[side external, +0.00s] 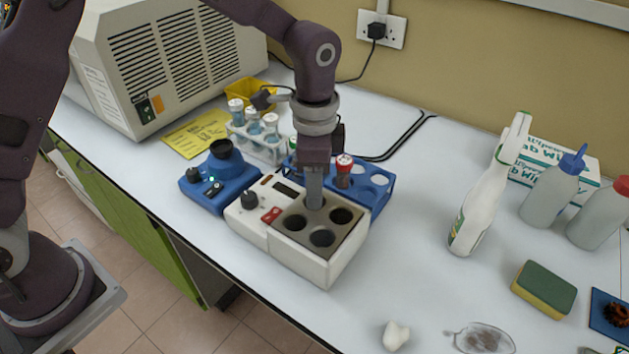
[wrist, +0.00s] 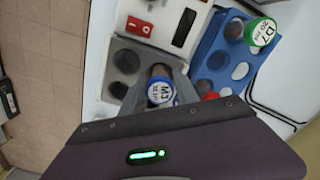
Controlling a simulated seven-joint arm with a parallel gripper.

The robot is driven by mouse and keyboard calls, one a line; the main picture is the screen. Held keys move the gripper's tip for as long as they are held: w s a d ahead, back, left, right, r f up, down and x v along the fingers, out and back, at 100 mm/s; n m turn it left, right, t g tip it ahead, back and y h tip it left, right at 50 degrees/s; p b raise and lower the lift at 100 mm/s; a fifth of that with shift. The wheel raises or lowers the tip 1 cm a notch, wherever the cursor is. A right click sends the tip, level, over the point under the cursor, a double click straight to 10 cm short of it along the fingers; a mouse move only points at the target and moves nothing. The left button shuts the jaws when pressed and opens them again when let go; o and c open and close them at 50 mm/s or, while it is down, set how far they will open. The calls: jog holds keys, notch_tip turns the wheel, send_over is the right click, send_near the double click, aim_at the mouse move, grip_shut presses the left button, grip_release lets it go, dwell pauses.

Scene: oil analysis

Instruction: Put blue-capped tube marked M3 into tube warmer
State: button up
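The blue-capped tube marked M3 (wrist: 160,93) shows cap-on in the wrist view, between the grey fingers of my gripper (side external: 315,202). The fingers lie close on both sides of its cap. The tube warmer (side external: 310,262) is a white box with a grey top of round wells; it also shows in the wrist view (wrist: 107,91). My gripper points straight down over the warmer's back well, its fingertips close to the grey top. The tube is hidden in the side view. How deep it sits in the well cannot be told.
A blue rack (side external: 379,197) behind the warmer holds a red-capped tube (side external: 344,161) and a green-capped D7 tube (wrist: 260,32). A blue device (side external: 208,192) stands left, a white tube rack (side external: 262,149) behind. A spray bottle (side external: 481,205) stands right; the front-right bench is partly clear.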

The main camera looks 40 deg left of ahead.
jog(key=shift+o, duration=1.3)
notch_tip(320, 180, up, 7)
jog(key=shift+f, duration=0.1)
jog(key=s+a+r+n+t, duration=0.4)
jog(key=s+a+r+n, duration=0.3)
jog(key=s+a+r, duration=0.6)
jog(key=s+a+f+n+t, duration=0.1)
jog(key=s+f+n, duration=0.3)
jog(key=s, duration=0.6)
jog(key=shift+s+a+t, duration=0.2)
jog(key=shift+s+t, duration=0.1)
jog(key=shift+s, duration=0.05)
